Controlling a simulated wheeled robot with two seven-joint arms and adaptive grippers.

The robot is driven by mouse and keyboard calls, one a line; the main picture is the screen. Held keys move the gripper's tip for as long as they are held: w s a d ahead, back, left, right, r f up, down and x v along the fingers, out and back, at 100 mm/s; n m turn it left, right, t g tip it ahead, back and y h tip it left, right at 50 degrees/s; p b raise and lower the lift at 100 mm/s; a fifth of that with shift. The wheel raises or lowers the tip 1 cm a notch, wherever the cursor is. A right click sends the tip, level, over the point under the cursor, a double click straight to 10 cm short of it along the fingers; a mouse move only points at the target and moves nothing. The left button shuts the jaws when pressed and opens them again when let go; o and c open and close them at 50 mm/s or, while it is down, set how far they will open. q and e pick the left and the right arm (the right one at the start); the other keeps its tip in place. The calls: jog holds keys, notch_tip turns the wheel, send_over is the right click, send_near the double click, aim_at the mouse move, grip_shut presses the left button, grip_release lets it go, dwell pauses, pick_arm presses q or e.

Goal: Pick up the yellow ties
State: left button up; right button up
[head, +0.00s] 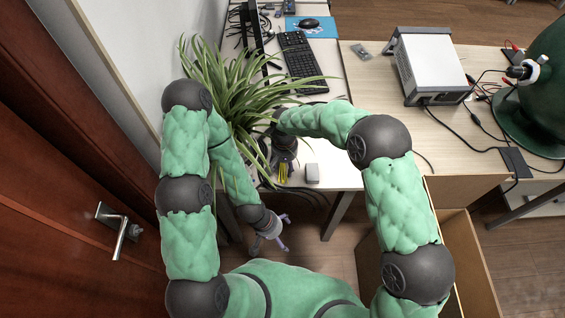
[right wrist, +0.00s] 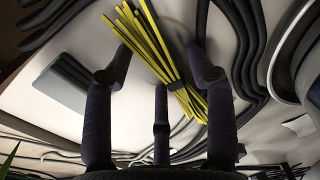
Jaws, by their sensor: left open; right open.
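The yellow ties (right wrist: 150,45) are a bundle of thin strips on the white table, seen in the right wrist view at upper middle. They also show as a small yellow patch in the head view (head: 283,172). My right gripper (right wrist: 165,85) is open, with its dark fingers on either side of the bundle's lower part. I cannot tell whether they touch it. In the head view the right gripper (head: 283,160) is low over the table's near end, partly hidden by its own wrist. My left gripper (head: 270,236) is open and empty, below the table's front edge.
A leafy plant (head: 232,85) stands left of the right gripper. A small grey-white box (head: 312,173) lies right of the ties. A keyboard (head: 302,62) is farther back. Black cables (right wrist: 240,50) run beside the ties. A wooden door (head: 60,200) is at far left.

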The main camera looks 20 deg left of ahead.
jog(key=c, duration=1.1)
jog(key=shift+o, duration=0.2)
jog(key=shift+r, duration=0.2)
